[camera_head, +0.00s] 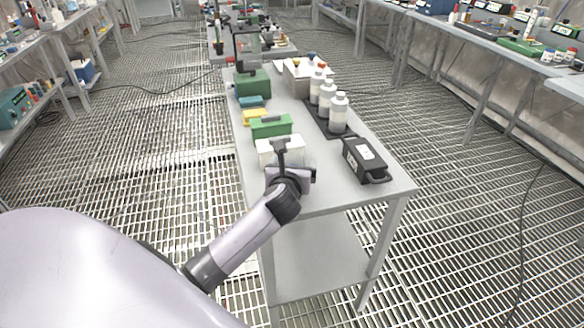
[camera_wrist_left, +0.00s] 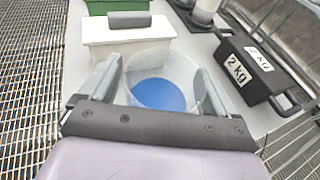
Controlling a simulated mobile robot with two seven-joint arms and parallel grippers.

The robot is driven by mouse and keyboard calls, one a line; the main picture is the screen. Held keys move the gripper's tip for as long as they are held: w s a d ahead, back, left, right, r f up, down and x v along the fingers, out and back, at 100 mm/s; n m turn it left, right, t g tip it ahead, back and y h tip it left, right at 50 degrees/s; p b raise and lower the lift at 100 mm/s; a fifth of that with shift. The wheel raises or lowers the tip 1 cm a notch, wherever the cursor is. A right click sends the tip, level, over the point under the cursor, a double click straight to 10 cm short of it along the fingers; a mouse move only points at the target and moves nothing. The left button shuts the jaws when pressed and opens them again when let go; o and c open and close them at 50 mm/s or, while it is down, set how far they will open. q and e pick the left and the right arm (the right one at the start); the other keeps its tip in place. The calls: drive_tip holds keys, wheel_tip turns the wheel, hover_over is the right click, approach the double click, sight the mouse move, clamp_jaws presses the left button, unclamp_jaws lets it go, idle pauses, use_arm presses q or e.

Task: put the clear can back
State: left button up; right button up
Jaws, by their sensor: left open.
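The clear can (camera_wrist_left: 160,92) is a see-through round vessel with a blue bottom, upright on the grey bench in the left wrist view. My left gripper (camera_wrist_left: 158,68) is open, with one finger on each side of the can; I cannot tell whether either finger touches it. In the head view my left gripper (camera_head: 291,160) is over the near left part of the bench (camera_head: 330,193), where it and the wrist mostly hide the can. My right gripper is not in view.
A white box (camera_wrist_left: 128,37) with a grey handle stands just beyond the can, with a green box (camera_head: 271,126) behind it. A black 2 kg weight (camera_head: 365,158) lies to the right. White bottles (camera_head: 339,114) stand on a dark tray. Bare bench lies near the front edge.

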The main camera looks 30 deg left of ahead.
use_arm(q)
drive_tip(key=p+v, duration=0.1)
drive_tip(key=v, duration=1)
drive_tip(key=s+d+f+n+g+h, duration=0.1)
drive_tip(key=s+d+f+n+h, duration=0.3)
drive_tip(key=s+f+n, duration=0.5)
drive_tip(key=s+d+f+n+g+h, duration=0.1)
drive_tip(key=s+d+f+n+h, duration=0.3)
drive_tip(key=s+f+n, duration=0.5)
drive_tip(key=shift+d+n+g+h, duration=0.35)
drive_tip(key=shift+d+n, duration=0.6)
drive_tip(key=shift+n, duration=4.25)
drive_tip(key=shift+f, duration=0.1)
